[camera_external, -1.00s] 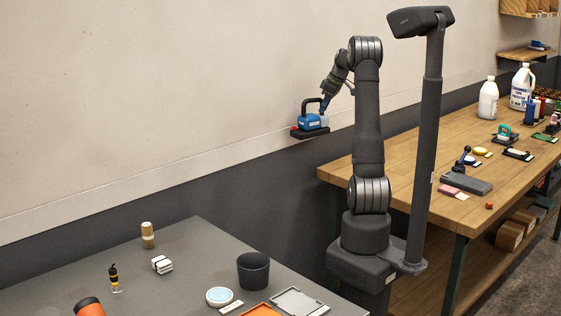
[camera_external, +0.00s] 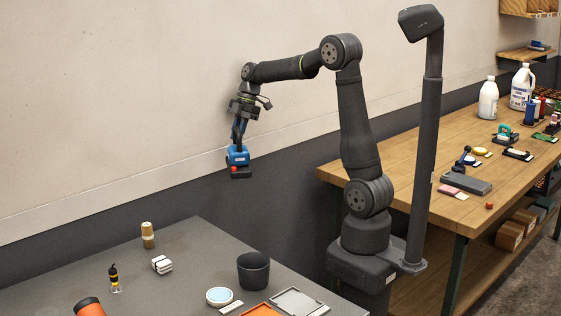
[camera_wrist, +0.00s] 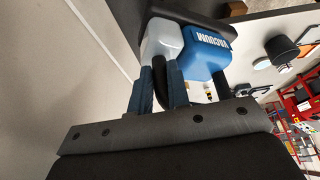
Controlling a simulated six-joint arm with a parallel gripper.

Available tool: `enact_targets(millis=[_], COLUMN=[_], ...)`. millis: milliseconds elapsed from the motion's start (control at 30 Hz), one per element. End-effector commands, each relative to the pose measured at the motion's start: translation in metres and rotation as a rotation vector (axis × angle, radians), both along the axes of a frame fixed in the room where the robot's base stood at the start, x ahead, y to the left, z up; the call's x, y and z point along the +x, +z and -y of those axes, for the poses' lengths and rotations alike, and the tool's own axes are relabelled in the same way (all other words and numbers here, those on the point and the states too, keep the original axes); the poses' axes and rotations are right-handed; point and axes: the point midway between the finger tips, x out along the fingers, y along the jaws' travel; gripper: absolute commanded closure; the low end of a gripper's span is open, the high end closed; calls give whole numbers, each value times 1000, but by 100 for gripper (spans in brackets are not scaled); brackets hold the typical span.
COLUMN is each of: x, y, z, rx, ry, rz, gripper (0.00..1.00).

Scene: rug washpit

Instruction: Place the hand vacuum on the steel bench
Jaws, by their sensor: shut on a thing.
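The hand vacuum (camera_external: 238,158) is blue with a black base and a red button. My gripper (camera_external: 239,138) is shut on it from above and holds it in the air, in front of the wall and above the far part of the steel bench. In the wrist view the blue body of the vacuum (camera_wrist: 208,50) shows white lettering and a clear grey part beside it; the gripper's fingers (camera_wrist: 165,90) are at its dark handle. The steel bench (camera_external: 195,250) is the grey table at lower left, with a clear gap below the vacuum.
On the steel bench stand a tan-topped roller or brush (camera_external: 148,235), a small black-and-orange bottle (camera_external: 114,279), a white bundle (camera_external: 162,265), a black cup (camera_external: 253,271), a round dish (camera_external: 219,297) and trays (camera_external: 299,302). A wooden workbench (camera_external: 400,178) stands right.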

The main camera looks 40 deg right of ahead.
Motion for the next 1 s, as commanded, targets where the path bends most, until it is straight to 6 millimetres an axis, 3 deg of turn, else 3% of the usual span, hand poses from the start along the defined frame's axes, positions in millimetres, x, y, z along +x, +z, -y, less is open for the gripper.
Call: enact_targets(millis=[33,200,400,533,767,1000], x=[-2,-9,-20,-24,-26,-29], y=[-4,-19,-31,-34,-38,-63], z=[-20,-76,-124,-139,-147,-188], rx=[1,0,1,2,2,1], ry=[25,74,110,120,122,126], rz=[1,1,1,3,2,-1], gripper=[100,100,100,100,100,100])
